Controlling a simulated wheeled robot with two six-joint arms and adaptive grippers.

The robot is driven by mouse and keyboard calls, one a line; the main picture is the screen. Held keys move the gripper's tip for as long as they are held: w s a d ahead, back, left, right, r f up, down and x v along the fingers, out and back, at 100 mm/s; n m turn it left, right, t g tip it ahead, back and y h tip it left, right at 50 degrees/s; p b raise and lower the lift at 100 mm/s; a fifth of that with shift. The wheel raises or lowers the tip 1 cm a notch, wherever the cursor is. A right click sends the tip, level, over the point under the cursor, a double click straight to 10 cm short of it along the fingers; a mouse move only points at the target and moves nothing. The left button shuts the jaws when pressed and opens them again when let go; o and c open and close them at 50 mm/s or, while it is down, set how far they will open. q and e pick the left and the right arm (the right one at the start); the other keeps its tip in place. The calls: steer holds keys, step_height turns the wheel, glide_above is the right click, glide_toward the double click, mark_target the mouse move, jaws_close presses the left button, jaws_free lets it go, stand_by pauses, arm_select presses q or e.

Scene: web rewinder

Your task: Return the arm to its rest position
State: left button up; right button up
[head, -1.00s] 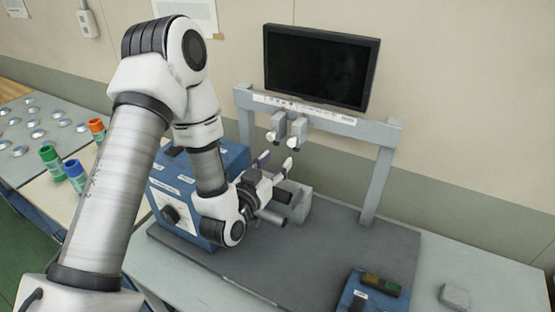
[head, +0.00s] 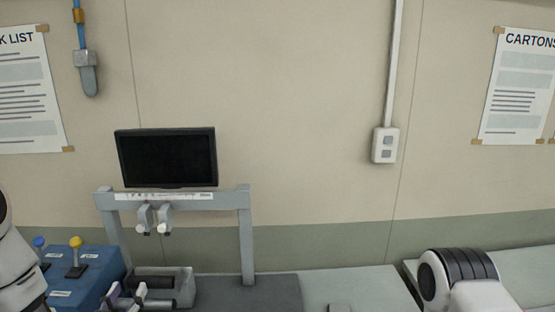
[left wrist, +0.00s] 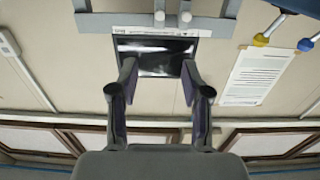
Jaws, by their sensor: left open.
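My left gripper (head: 128,296) shows at the bottom left of the head view, in front of the grey block (head: 178,284) of the rewinder, cut by the lower edge. Part of my left arm (head: 18,270) shows at the left edge. In the left wrist view the two fingers of my left gripper (left wrist: 158,78) stand apart with nothing between them, the dark monitor (left wrist: 160,58) visible beyond them. A part of my right arm (head: 455,280) shows at the bottom right of the head view; its gripper is out of view.
The grey frame (head: 246,240) of the rewinder stands near the gripper, with a monitor (head: 167,158) above it. A blue box (head: 80,285) with a yellow and a blue knob is at the left. The pale bench top (head: 365,288) right of the dark mat (head: 245,292) looks mostly clear.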

arm_select(q)
steer(key=s+d+f+g+b, duration=0.1)
steer(key=s+f+g, duration=0.2)
steer(key=f, duration=0.5)
steer(key=s+d+f+g+h+b, duration=0.1)
steer(key=s+d+f+g, duration=0.1)
steer(key=f, duration=0.6)
steer(key=s+d+f+g+b, duration=0.1)
steer(key=s+f+g, duration=0.3)
steer(key=f, duration=0.5)
steer(key=shift+s+d+m+g, duration=0.15)
steer(key=shift+s+d+g, duration=0.05)
steer(key=shift+s, duration=0.45)
steer(key=shift+s+d+m+g, duration=0.15)
steer(key=shift+s+g, duration=0.05)
steer(key=shift+s, duration=0.45)
steer(key=s+f+g+b, duration=0.1)
steer(key=s+f+g, duration=0.3)
steer(key=s, duration=0.5)
steer(key=s+d+f+g+b, duration=0.1)
steer(key=s+f+g, duration=0.3)
steer(key=s+f, duration=0.3)
steer(key=shift+s+d+f, duration=0.2)
steer(key=shift+s+d, duration=0.05)
steer(key=shift+s, duration=0.75)
arm_select(e)
step_height(320, 180, down, 5)
steer(key=shift+s+f, duration=0.1)
steer(key=shift+f, duration=0.05)
